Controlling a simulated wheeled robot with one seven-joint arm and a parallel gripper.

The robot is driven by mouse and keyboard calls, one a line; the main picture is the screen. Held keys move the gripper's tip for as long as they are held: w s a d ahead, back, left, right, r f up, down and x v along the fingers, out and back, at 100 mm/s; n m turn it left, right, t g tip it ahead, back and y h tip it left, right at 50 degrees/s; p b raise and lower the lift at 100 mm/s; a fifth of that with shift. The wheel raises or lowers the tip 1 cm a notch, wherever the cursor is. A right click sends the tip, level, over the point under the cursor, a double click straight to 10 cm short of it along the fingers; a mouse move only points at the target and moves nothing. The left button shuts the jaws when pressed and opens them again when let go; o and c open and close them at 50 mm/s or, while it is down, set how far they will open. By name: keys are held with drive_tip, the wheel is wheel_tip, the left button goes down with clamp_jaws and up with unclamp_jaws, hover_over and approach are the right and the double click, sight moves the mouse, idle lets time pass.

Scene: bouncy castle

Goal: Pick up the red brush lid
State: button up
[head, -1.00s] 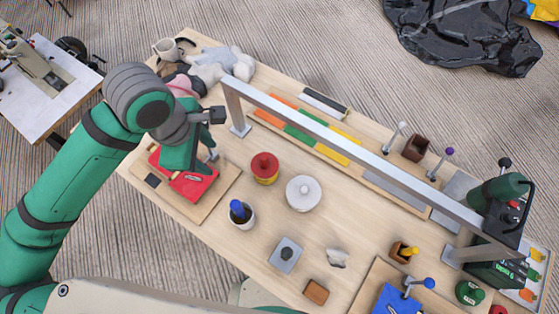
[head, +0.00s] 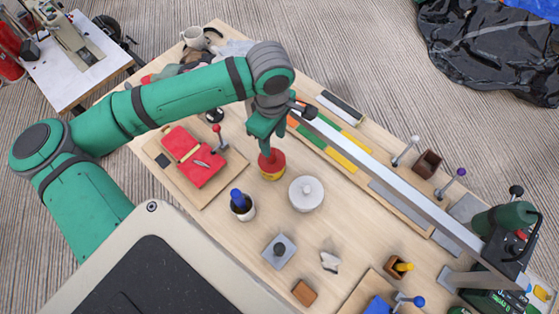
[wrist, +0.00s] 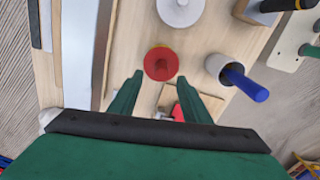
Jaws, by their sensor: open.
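The red lid (head: 271,160) sits on top of a small round yellow pot (head: 273,177) near the middle of the table. In the wrist view the round red lid (wrist: 161,63) lies just beyond the fingertips, roughly centred between them, with a small knob in its middle. My gripper (head: 267,147) points down above the lid and partly covers it in the head view. In the wrist view my gripper's two green fingers (wrist: 160,77) are apart with nothing between them. I cannot tell from the views how large the gap to the lid is.
A white lidded pot (head: 306,193) and a cup with a blue-handled tool (head: 241,205) stand close by. A long metal rail (head: 390,185) crosses above the table on the right. A red clamp board (head: 200,165) lies to the left.

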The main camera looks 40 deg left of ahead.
sight(272, 152)
wheel_tip(272, 152, down, 3)
drive_tip(key=shift+f, duration=0.1)
drive_tip(key=shift+s+a+f, duration=0.1)
drive_tip(key=shift+s+f, duration=0.05)
drive_tip(key=shift+f, duration=0.9)
drive_tip(key=shift+s+a+f, duration=0.1)
drive_tip(key=shift+f, duration=1.55)
drive_tip(key=shift+s+a, duration=0.1)
clamp_jaws()
